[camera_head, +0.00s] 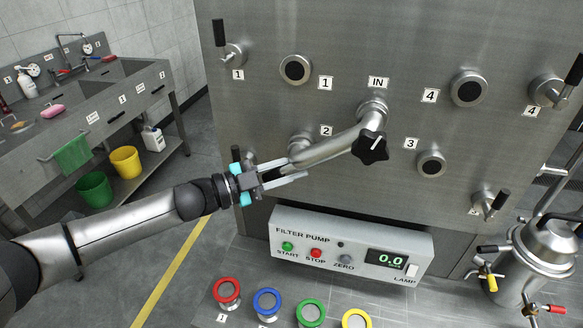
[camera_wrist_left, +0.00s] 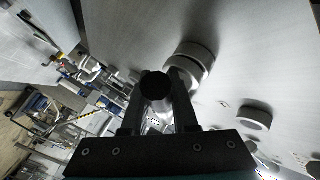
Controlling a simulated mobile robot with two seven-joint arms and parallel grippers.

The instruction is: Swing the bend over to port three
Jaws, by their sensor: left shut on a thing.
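The bend (camera_head: 335,146) is a curved steel pipe running from the IN fitting (camera_head: 373,106) down and left toward port two (camera_head: 301,142). A black star knob (camera_head: 370,147) sits in front of its upper part. Whether that end touches the port I cannot tell. In the left wrist view a dark round end (camera_wrist_left: 156,87) shows between the fingers. Port three (camera_head: 431,163), a capless-looking round fitting with a dark face, is right of the knob and clear. My right gripper is out of view.
Ports one (camera_head: 295,69) and four (camera_head: 469,87) and several valve handles stick out of the steel panel. The filter pump box (camera_head: 350,243) juts out below. Coloured rings (camera_head: 267,302) stand in front, and a steel vessel (camera_head: 540,255) is at right.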

